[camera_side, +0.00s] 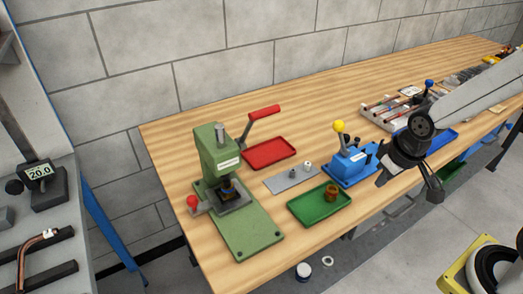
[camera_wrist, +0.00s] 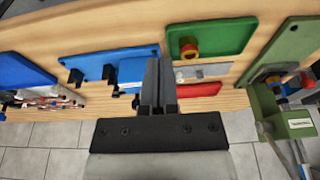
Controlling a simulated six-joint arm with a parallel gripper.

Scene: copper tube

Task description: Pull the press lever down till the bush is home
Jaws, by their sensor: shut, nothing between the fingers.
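The green press (camera_side: 212,165) stands at the left end of the bench in the side view. Its lever, with a red handle (camera_side: 264,112), slants up to the right. Something dark with a brass tint (camera_side: 228,189) sits under the ram, too small to tell how far in it is. A brass-coloured bush (camera_side: 331,192) stands in the green tray. The press also shows at the right edge of the wrist view (camera_wrist: 268,108). My gripper (camera_side: 435,188) is shut and empty, off the bench's front edge to the right, well away from the lever. It also shows in the wrist view (camera_wrist: 160,80).
The green tray (camera_side: 304,212), a grey plate (camera_side: 283,183) and a blue fixture (camera_side: 347,168) with a yellow knob lie between my gripper and the press. A red tray (camera_side: 268,155) lies behind. Racks of parts (camera_side: 385,112) stand farther right. The bench's back left is bare.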

